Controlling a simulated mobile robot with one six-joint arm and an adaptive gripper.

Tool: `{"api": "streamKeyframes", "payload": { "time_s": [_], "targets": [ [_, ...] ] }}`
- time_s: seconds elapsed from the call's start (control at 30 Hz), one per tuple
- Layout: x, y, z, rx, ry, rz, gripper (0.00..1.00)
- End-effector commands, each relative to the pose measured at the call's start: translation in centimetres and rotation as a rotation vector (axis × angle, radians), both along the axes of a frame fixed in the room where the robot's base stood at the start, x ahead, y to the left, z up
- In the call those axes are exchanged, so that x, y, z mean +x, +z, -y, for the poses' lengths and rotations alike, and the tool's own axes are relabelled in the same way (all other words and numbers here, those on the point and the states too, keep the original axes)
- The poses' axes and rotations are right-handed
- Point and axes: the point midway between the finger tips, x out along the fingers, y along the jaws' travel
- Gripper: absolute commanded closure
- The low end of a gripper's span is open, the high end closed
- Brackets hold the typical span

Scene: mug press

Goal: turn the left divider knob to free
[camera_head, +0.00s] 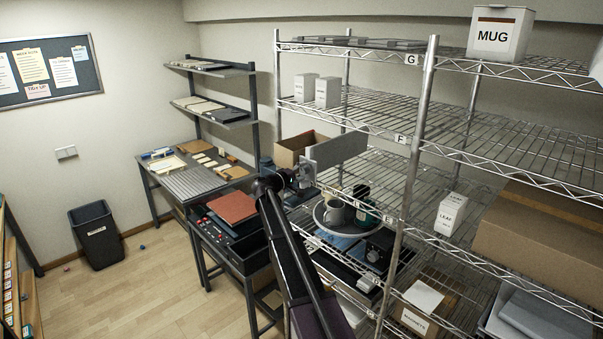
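I cannot pick out the left divider knob or any divider in this view. Small light and red details (222,240) show on a black bench unit (245,248) with a red-brown plate on top, too small to tell as knobs. My dark arm rises from the bottom middle and bends by the shelves. Its end, with my gripper (306,177), is small, beside a grey flat panel (338,150). I cannot see the fingertips clearly, nor whether they touch anything.
A wire rack (405,180) fills the right side. An open cardboard box (290,150) is behind my wrist. A black bin (96,236) stands left; the wooden floor (170,280) is mostly clear.

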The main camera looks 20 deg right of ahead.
Motion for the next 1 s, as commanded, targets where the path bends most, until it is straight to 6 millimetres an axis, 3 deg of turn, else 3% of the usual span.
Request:
{"api": "streamKeyframes", "payload": {
  "time_s": [0.47,1.0],
  "targets": [
    [-0.5,0.0,-1.3,0.001,0.002,0.001,0.21],
    [-3.3,0.0,-8.8,0.001,0.002,0.000,0.21]
  ]
}}
